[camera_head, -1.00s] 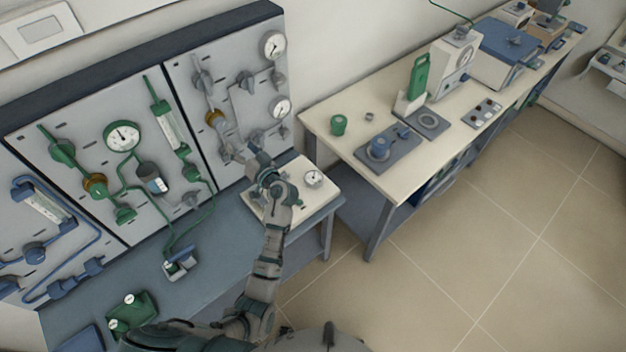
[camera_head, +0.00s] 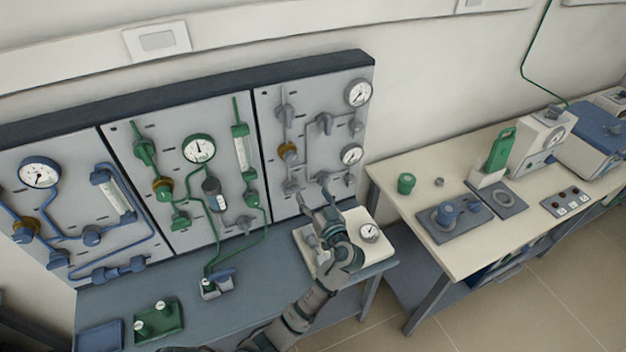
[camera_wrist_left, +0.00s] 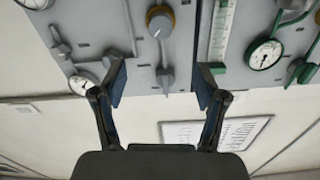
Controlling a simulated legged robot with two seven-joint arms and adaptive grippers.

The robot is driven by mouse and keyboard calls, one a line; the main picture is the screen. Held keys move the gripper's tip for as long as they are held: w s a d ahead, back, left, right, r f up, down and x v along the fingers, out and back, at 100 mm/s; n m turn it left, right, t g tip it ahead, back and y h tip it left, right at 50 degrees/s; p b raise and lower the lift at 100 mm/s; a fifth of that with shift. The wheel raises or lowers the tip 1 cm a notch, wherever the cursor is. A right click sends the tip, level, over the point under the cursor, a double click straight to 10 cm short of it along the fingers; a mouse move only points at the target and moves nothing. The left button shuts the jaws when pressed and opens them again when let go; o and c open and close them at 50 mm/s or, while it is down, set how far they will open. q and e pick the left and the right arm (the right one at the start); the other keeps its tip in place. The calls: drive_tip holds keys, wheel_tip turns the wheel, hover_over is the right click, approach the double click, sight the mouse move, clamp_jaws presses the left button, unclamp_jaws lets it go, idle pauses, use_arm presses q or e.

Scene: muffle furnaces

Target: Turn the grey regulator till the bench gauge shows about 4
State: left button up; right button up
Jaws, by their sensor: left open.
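The grey regulator, with a brass collar (camera_head: 287,150), sits on the left side of the right-hand grey panel. In the left wrist view its round brass-ringed knob (camera_wrist_left: 160,20) shows beyond the fingers, near the top edge. My left gripper (camera_head: 314,198) is open and empty, in front of the panel's lower edge, below and right of the regulator and apart from it. In the left wrist view the open fingers (camera_wrist_left: 160,78) frame a grey valve handle (camera_wrist_left: 165,76). The bench gauge (camera_head: 370,232) stands on a white block on the bench; its reading is too small to tell.
A green panel with a gauge (camera_head: 199,149) and a blue panel with a gauge (camera_head: 39,173) stand to the left. A green tray (camera_head: 160,322) lies on the bench. A cream table (camera_head: 465,250) with instruments stands to the right, across a gap.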

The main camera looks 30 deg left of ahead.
sight(293, 161)
use_arm(q)
drive_tip(key=p+x, duration=0.3)
drive_tip(key=x, duration=1.4)
drive_tip(key=shift+w+a+p, duration=0.1)
drive_tip(key=shift+w+p, duration=0.05)
drive_tip(key=shift+p, duration=0.2)
drive_tip(key=c, duration=1.1)
drive_tip(key=b, duration=0.2)
drive_tip(key=shift+f+n+b, duration=0.2)
drive_tip(key=shift+n+b, duration=0.1)
drive_tip(key=shift+b, duration=0.1)
drive_tip(key=shift+c, duration=0.2)
drive_tip(key=shift+r, duration=0.25)
drive_tip(key=o, duration=1.1)
